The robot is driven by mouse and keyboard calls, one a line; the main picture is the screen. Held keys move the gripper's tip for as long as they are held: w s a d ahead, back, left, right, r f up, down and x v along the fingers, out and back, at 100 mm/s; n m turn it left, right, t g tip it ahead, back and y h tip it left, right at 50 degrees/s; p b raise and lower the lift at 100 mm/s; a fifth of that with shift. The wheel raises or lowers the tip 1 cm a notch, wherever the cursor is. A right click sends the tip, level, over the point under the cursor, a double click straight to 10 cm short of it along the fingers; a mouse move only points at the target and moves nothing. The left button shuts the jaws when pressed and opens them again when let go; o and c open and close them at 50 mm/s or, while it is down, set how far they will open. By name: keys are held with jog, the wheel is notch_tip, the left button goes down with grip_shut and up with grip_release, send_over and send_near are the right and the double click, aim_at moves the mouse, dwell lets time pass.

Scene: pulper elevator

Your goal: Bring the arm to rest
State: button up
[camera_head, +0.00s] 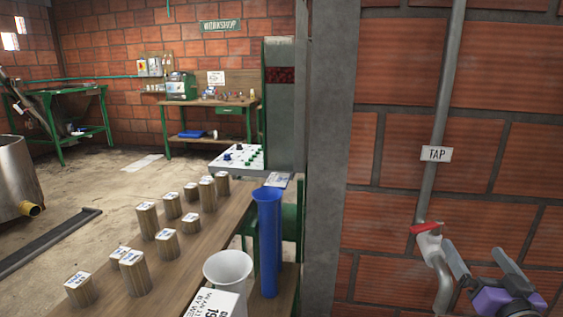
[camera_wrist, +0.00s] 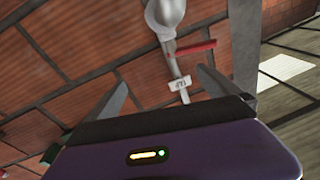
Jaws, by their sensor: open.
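My gripper (camera_head: 473,247) is at the lower right of the head view, close to the brick wall and just right of the tap (camera_head: 432,243). Its two grey fingers are spread apart, with a purple body behind them. In the wrist view my gripper (camera_wrist: 162,77) is open and empty. The tap (camera_wrist: 166,12) shows beyond the fingertips, with its red handle (camera_wrist: 196,47) pointing right. Whether a finger touches the tap I cannot tell. In the head view the red handle (camera_head: 424,228) sits on top of the tap.
A grey pipe (camera_head: 447,90) with a TAP sign (camera_head: 436,153) runs down the wall. A wooden bench (camera_head: 203,245) at lower left holds several labelled wooden blocks, a white cup (camera_head: 228,268) and a blue tube (camera_head: 268,240). A concrete pillar (camera_head: 330,160) stands between bench and tap.

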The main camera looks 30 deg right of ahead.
jog(key=s+a+f+n+y+p, duration=0.1)
jog(key=s+a+n+y+p, duration=0.1)
jog(key=s+a, duration=0.5)
jog(key=s+a+f+n+g+y+p, duration=0.1)
jog(key=s+a, duration=0.7)
jog(key=a, duration=1)
jog(key=s+a+f+n+y+p, duration=0.3)
jog(key=s+a+n+y+p, duration=0.2)
jog(key=a, duration=0.7)
jog(key=shift+s+a+f+y+p, duration=0.15)
jog(key=shift+s+a+y+p, duration=0.2)
jog(key=shift+s+y, duration=0.85)
jog(key=shift+d, duration=0.1)
dwell(3.0)
